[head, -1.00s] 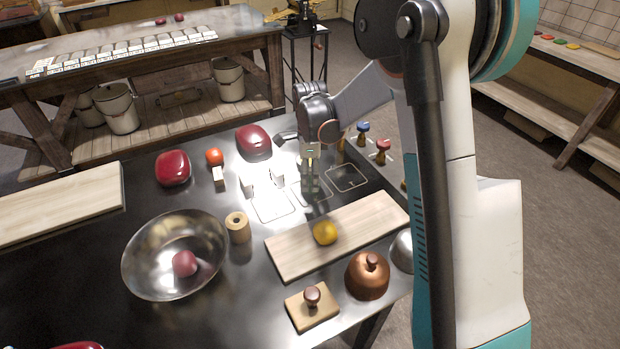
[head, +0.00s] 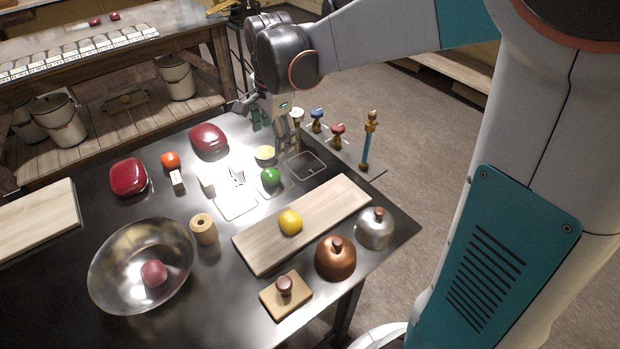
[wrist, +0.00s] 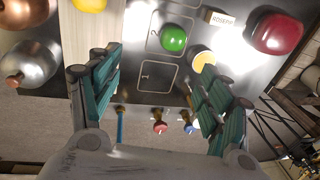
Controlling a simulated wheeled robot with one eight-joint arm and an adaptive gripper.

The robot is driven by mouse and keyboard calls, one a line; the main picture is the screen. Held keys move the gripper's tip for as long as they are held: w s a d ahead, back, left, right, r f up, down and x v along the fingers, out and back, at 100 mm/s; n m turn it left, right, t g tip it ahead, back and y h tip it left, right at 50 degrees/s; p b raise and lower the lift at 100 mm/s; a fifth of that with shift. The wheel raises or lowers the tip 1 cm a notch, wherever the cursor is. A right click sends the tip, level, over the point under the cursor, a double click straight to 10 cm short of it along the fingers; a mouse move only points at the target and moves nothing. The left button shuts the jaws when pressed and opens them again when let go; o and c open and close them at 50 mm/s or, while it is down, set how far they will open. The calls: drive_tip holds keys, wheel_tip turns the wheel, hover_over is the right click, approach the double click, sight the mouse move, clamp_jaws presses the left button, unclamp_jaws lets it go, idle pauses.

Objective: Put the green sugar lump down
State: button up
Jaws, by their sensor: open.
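The green sugar lump (head: 271,177) is a round, shiny green piece on the dark table, inside the middle of three outlined squares. It also shows in the wrist view (wrist: 173,39), in a marked square. My gripper (head: 272,128) is above the table, behind the lump and clear of it. In the wrist view my gripper (wrist: 157,75) has its fingers spread wide with nothing between them. The empty outlined square (wrist: 158,77) lies beside the lump's square.
A pale yellow disc (head: 265,154) lies close behind the lump. A wooden board (head: 262,247) with a yellow lump (head: 290,222) lies in front. Small knobbed pieces, one red (head: 337,132), stand at right. A metal bowl (head: 110,262) stands at left.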

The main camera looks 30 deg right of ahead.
drive_tip(key=s+r+n+t, duration=0.3)
drive_tip(key=s+n+t, duration=0.2)
drive_tip(key=s+n, duration=1)
drive_tip(key=s, duration=0.6)
drive_tip(key=shift+n, duration=0.3)
